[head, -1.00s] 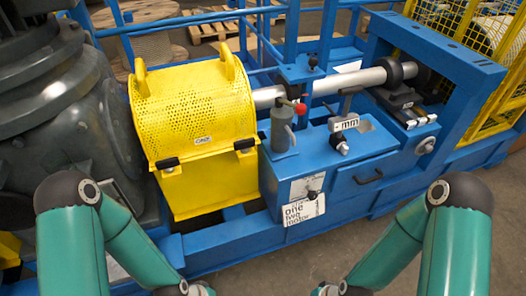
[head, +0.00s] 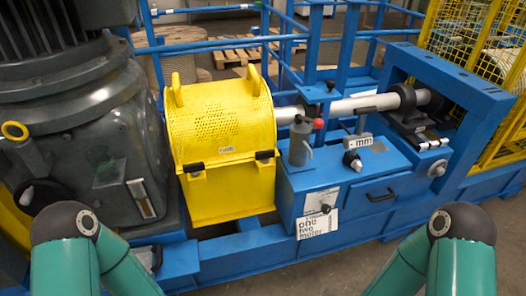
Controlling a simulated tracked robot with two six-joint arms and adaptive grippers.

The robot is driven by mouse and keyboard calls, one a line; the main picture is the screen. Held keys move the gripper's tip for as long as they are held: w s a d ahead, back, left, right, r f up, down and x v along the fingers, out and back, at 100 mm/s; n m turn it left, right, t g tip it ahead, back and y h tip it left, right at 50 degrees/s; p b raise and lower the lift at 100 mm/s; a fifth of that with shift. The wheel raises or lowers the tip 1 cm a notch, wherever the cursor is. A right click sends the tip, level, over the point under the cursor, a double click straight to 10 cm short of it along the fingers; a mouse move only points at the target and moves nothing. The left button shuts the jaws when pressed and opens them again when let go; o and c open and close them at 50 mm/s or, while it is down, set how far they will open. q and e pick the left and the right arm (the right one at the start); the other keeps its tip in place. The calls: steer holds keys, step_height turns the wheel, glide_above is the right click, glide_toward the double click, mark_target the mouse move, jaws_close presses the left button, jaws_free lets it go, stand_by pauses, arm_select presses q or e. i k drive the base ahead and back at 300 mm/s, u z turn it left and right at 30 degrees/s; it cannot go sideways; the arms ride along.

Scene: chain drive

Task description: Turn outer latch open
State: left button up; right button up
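A yellow perforated guard (head: 222,128) with two handles on top covers the chain drive. Two black latches sit on its front edge: one at the left (head: 193,168) and one at the right (head: 265,155). Both look closed, but they are small, and I cannot tell which is the outer one. My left arm (head: 68,225) and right arm (head: 461,225) show at the bottom corners, well in front of the guard. Both grippers are below the picture and not visible.
A blue frame (head: 330,233) carries a grey shaft (head: 362,104), a grey pump with red knob (head: 301,140) and a drawer with a black handle (head: 381,195). A large dark motor (head: 70,125) stands left. Yellow mesh fencing (head: 490,70) stands right. Floor shows in front.

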mark_target(265, 156)
steer(key=i, duration=0.9)
steer(key=z, duration=0.05)
